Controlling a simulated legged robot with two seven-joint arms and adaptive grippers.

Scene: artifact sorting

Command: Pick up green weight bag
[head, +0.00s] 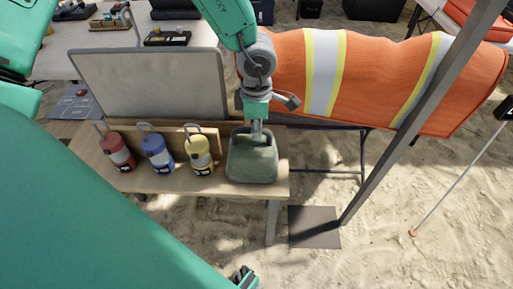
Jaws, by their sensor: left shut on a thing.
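The green weight bag (252,168) is a dull green block-like bag at the right end of a small wooden table. My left gripper (257,132) points down from above and is shut on the top of the bag. The fingertips are small here and partly merge with the bag's top. I cannot tell whether the bag touches the table or is just above it. A dark jointed part at the bottom edge may be my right gripper (246,277); its jaws are not clear.
Red (117,152), blue (157,153) and yellow (200,155) handled containers stand left of the bag on the wooden table (180,182). A grey-white board (150,83) stands behind them. An orange striped cover (280,75) and a slanted metal post (425,107) are at right. Sand lies below.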

